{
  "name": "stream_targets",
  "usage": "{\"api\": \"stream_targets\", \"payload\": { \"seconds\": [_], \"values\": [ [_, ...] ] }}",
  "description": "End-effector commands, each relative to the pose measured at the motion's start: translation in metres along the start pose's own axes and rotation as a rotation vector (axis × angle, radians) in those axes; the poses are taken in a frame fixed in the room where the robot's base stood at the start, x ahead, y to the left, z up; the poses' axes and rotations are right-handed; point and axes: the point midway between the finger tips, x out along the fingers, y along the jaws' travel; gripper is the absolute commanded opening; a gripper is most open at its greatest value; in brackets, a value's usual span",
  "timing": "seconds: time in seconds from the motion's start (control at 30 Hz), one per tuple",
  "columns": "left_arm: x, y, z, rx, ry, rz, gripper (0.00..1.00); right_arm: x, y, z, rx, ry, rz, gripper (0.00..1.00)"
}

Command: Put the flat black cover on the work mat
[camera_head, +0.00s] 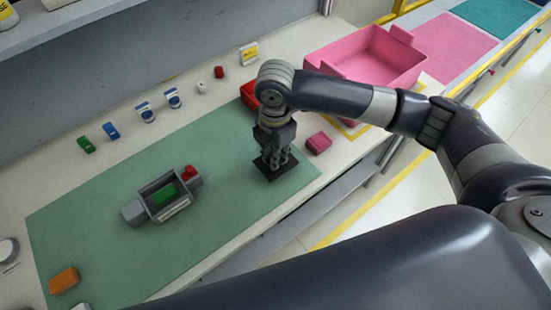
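The flat black cover (264,168) is a thin dark square at the right part of the green work mat (230,205). It appears to lie flat on or just above the mat. My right gripper (276,163) comes down from above with its fingertips at the middle of the cover and hides part of it. The fingers look close together, but I cannot tell whether they hold the cover. My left gripper is not in view.
A grey open box with a green block (165,194) stands mid-mat, a red part (189,172) at its side. An orange block (64,281) lies at front left. A magenta block (319,142) and pink bin (385,55) are at right. Several small items line the back.

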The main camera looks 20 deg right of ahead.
Motion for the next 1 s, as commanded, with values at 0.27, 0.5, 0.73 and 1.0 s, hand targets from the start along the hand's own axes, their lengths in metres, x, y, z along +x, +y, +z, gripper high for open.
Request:
{"api": "stream_targets", "payload": {
  "seconds": [0.27,0.5,0.73,1.0],
  "values": [
    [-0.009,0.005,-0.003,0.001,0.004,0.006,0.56,0.027,-0.001,0.001,0.001,0.000,-0.004,0.00],
    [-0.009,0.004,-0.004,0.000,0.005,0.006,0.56,0.036,0.000,0.001,-0.001,-0.001,0.001,0.00],
    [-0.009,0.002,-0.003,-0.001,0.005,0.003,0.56,0.038,0.000,0.001,-0.001,-0.001,0.000,0.25],
    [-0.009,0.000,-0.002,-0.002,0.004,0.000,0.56,0.038,0.000,0.001,-0.001,-0.001,0.000,0.36]
  ]
}}
